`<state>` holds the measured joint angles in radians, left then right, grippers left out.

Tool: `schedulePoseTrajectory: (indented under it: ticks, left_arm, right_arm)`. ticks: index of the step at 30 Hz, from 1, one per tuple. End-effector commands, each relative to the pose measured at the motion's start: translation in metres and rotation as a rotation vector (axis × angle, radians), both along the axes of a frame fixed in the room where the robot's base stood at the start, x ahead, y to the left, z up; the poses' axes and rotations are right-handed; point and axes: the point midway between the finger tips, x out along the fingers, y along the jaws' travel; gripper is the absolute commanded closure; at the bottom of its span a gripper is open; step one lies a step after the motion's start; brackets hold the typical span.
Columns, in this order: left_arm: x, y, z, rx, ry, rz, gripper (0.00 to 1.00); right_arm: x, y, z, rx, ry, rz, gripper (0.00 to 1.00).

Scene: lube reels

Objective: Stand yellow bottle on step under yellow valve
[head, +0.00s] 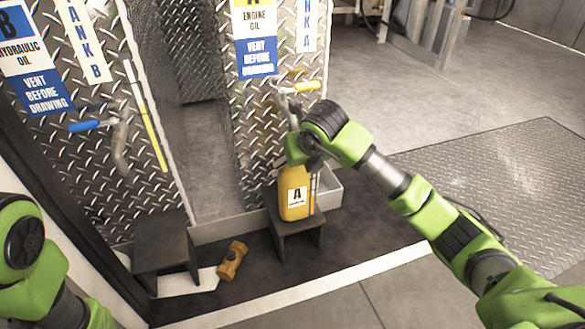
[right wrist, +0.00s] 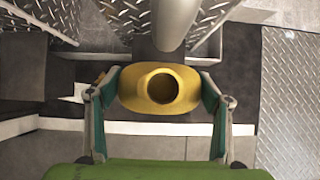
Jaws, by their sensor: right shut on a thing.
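The yellow bottle (head: 292,200), labelled A, is upright at the dark step (head: 290,225) under the yellow-handled valve (head: 306,87) of tank A. From this angle its base appears to be on the step top; I cannot tell if it bears fully. My right gripper (head: 312,180) is shut on the bottle from the right. In the right wrist view the bottle's open mouth (right wrist: 161,87) sits between both fingers of the gripper (right wrist: 157,80), with a grey spout (right wrist: 176,22) just beyond it. My left gripper is out of view; only part of its arm shows.
A blue-handled valve (head: 88,126) is on tank B at left, above a second, empty dark step (head: 163,250). An orange-brown mallet (head: 232,260) lies on the dark floor between the steps. A grey tray (head: 329,188) is behind the bottle. Open floor lies right.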

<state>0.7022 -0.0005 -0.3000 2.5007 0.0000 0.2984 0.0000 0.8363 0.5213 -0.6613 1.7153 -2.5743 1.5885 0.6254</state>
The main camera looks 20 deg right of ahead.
Motion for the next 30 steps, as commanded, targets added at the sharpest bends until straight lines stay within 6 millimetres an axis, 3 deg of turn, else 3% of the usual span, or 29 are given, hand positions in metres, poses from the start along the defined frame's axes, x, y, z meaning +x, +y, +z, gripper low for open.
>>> schedulePoseTrajectory:
  ticks: [5, 10, 15, 28, 29, 30]
  left_arm:
    - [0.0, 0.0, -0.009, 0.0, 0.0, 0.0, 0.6]
    - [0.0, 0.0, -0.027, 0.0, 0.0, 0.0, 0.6]
    - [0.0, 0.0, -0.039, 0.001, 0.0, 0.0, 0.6]
    - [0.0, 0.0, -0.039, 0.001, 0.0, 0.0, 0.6]
    - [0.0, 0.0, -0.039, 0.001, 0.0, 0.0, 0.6]
    - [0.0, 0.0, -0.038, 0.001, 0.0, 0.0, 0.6]
  right_arm:
    - [0.014, 0.001, 0.0, 0.003, -0.005, -0.001, 0.84]
    - [0.04, 0.002, -0.001, 0.003, -0.005, 0.001, 0.84]
    - [0.039, 0.001, -0.014, 0.003, -0.004, 0.002, 0.84]
    - [0.038, 0.001, -0.016, 0.0, -0.003, 0.001, 0.84]
    - [0.037, 0.001, -0.017, 0.0, 0.001, 0.001, 0.23]
    - [0.037, 0.001, -0.017, 0.0, 0.001, 0.001, 0.13]
